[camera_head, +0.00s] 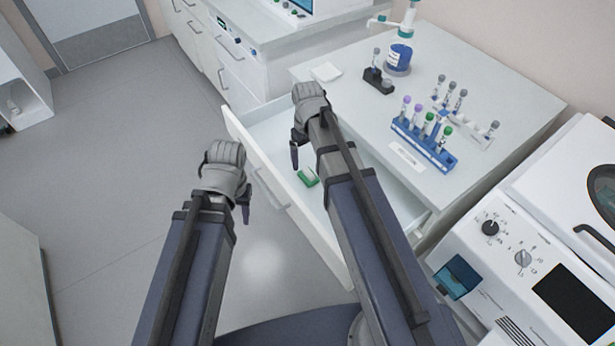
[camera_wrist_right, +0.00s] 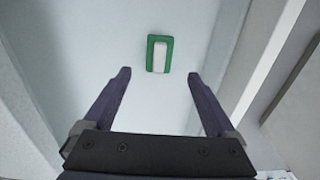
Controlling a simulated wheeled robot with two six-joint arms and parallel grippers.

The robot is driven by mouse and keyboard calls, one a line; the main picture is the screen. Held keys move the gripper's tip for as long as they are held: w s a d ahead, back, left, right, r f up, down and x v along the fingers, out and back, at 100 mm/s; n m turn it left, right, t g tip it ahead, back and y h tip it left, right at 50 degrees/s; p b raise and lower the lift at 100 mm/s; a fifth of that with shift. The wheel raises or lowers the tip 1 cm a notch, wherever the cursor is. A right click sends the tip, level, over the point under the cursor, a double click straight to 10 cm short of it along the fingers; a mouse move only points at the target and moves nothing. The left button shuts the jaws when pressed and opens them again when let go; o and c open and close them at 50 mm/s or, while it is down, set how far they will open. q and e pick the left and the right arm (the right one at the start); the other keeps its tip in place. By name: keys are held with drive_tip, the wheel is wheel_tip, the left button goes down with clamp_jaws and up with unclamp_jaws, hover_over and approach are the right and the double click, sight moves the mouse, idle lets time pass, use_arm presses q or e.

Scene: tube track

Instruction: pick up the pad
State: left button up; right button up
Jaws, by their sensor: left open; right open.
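A small green item with a white, pad-like middle (camera_head: 309,177) lies flat on the floor of the open drawer (camera_head: 262,165). In the right wrist view the green-edged pad (camera_wrist_right: 159,54) is beyond the fingertips, roughly centred between them and touching neither. My right gripper (camera_head: 295,156) is open and empty, over the drawer; its two fingers show apart in the wrist view (camera_wrist_right: 157,76). My left gripper (camera_head: 246,211) is open and empty, left of the drawer above the grey floor.
The drawer's front wall (camera_head: 290,205) stands between my two arms. On the counter (camera_head: 480,95) are a blue rack (camera_head: 423,145) with capped tubes, a white rack (camera_head: 478,128), a black holder (camera_head: 377,82) and a blue-labelled bottle (camera_head: 399,58). A white machine (camera_head: 530,250) stands at the right.

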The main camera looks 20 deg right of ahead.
sight(308, 172)
drive_tip(key=shift+s+f+b, duration=0.1)
drive_tip(key=shift+f+b, duration=0.2)
drive_tip(key=shift+b, duration=0.05)
wheel_tip(308, 172, down, 7)
drive_tip(key=b, duration=0.7)
drive_tip(key=shift+d+f, duration=0.1)
drive_tip(key=shift+f, duration=0.05)
drive_tip(key=shift+c, duration=0.2)
drive_tip(key=c, duration=1.4)
drive_tip(key=shift+r, duration=0.25)
wheel_tip(308, 172, up, 10)
drive_tip(key=p, duration=1)
drive_tip(key=shift+f, duration=0.1)
